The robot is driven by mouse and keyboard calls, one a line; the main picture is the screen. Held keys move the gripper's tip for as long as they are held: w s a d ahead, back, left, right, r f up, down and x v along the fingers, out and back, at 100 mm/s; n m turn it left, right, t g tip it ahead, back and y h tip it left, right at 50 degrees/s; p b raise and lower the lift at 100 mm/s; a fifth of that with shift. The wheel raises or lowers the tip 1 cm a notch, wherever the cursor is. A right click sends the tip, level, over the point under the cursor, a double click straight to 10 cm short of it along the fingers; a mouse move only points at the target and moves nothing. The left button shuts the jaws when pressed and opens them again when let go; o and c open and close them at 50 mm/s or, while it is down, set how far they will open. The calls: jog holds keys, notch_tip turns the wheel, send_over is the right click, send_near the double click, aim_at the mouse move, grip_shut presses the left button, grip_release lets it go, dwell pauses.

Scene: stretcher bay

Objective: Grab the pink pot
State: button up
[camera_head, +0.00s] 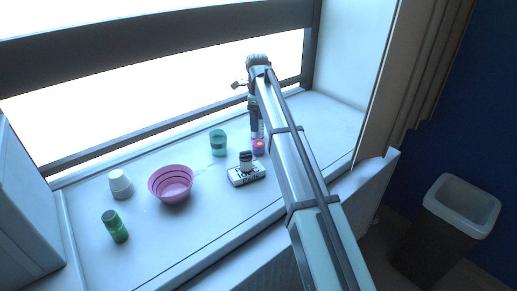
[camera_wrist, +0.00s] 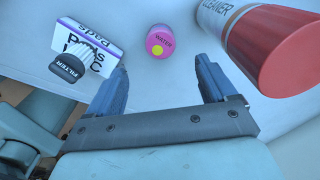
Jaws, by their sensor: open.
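A small pink pot (camera_wrist: 158,42) with a yellow dot and the word WATER shows in the wrist view, ahead of my gripper (camera_wrist: 160,70). The two blue fingers are apart with nothing between them, and the pot is beyond their tips, roughly in line with the gap. In the head view the pink pot (camera_head: 259,148) is on the windowsill just below my gripper (camera_head: 256,135), partly hidden by my arm.
A red-and-white CLEANER container (camera_wrist: 285,50) is close on the right in the wrist view. A white box (camera_wrist: 90,42) and black FILTER canister (camera_wrist: 67,67) are on the left. On the sill (camera_head: 215,231) are a pink bowl (camera_head: 171,186), green containers and a white cup (camera_head: 120,184).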

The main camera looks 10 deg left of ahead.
aim_at(258, 143)
jog(key=f, duration=1.2)
jog(key=shift+d+f, duration=0.15)
jog(key=shift+d, duration=0.05)
jog(key=c, duration=1.1)
